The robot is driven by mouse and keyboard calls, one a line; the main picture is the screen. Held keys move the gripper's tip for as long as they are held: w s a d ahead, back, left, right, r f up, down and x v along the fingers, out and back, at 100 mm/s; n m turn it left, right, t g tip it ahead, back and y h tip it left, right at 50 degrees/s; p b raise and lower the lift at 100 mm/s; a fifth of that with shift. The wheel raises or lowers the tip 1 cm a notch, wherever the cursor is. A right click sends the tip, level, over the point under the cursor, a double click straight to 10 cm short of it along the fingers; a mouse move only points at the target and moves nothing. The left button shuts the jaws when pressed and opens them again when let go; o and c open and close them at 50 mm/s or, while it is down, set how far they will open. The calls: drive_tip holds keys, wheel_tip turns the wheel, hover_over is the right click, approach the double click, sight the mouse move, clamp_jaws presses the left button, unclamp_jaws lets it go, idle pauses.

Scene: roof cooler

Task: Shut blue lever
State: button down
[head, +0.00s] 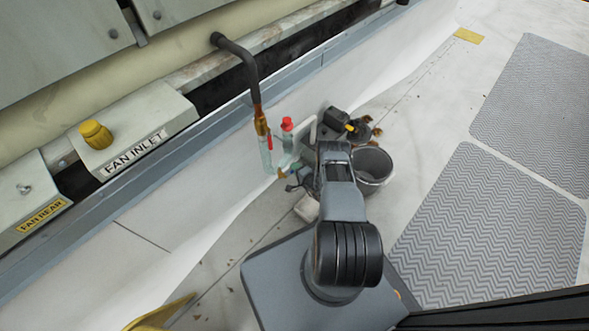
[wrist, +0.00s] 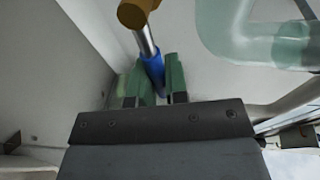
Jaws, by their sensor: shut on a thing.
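The blue lever (wrist: 153,64) shows in the wrist view as a blue grip on a metal stem that runs up to a brass-coloured round part (wrist: 136,13). My gripper (wrist: 156,84) has its two green finger pads on either side of the blue grip and is shut on it. In the head view my arm reaches down to the pipework by the wall and hides the lever. A pale green pipe (head: 266,157) with a brass fitting (head: 261,122) and a red-capped part (head: 287,125) stand just left of my arm's end.
A grey bucket (head: 372,168) stands right of my arm, with a black device (head: 344,122) behind it. In the wrist view a thick pale green pipe bend (wrist: 235,45) is close on the right. Grey textured mats (head: 490,225) cover the floor at right.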

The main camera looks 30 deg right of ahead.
drive_tip(key=shift+w+r, duration=0.1)
idle(0.3)
drive_tip(key=c, duration=1.1)
unclamp_jaws()
